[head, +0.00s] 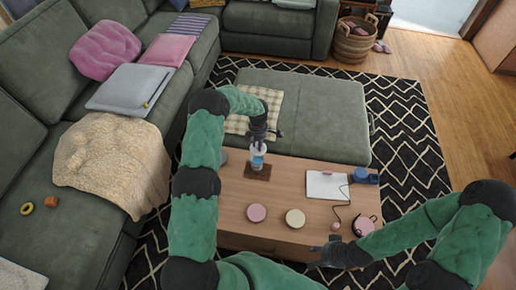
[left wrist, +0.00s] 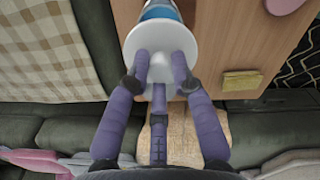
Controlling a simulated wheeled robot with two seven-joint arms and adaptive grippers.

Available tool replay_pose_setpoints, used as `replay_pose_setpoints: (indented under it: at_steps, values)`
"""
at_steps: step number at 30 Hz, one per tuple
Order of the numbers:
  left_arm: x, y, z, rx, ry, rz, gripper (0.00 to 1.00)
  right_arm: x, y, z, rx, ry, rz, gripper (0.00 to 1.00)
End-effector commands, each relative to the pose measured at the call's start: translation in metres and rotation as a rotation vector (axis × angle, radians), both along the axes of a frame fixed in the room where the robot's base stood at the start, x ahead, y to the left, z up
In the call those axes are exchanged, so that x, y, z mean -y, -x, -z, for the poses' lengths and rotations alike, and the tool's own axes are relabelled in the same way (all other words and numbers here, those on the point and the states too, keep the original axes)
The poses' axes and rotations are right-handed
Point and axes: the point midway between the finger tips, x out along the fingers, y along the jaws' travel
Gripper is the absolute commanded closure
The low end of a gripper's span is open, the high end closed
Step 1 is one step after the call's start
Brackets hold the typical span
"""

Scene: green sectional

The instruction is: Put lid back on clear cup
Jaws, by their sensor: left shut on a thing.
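The clear cup (head: 258,162) with blue in it stands on a dark brown mat (head: 264,173) at the far left of the wooden coffee table. My left gripper (head: 262,139) is above it. In the left wrist view my left gripper (left wrist: 160,78) has its fingers shut around the knob of a white round lid (left wrist: 138,42). The cup shows in part behind the lid, as a blue and white band (left wrist: 160,11). I cannot tell whether the lid touches the rim. My right gripper (head: 330,250) is low at the table's front edge; its fingers are too small and dark to read.
On the coffee table (head: 230,196) lie a pink disc (head: 257,212), a cream disc (head: 295,218), a white board (head: 322,186), a blue item (head: 361,175) and a pink round item (head: 364,225). A green ottoman (head: 325,120) stands behind, a green sofa at left.

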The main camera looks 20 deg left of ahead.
Motion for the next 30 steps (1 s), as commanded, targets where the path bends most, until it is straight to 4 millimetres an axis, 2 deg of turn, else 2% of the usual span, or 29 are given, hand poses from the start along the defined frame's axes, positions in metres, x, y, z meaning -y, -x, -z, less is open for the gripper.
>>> replay_pose_setpoints:
  at_steps: [8, 24, 30]
  values:
    - [0.000, 0.000, 0.004, -0.001, 0.001, -0.020, 0.93, 0.000, -0.001, 0.007, 0.002, 0.000, 0.002, 0.60]
    - [0.000, 0.000, 0.043, 0.000, 0.000, -0.018, 0.93, 0.000, -0.001, 0.050, 0.001, 0.000, 0.001, 0.60]
    - [0.000, -0.001, 0.055, -0.001, 0.000, -0.019, 0.93, 0.000, -0.001, 0.049, 0.001, 0.000, 0.001, 0.60]
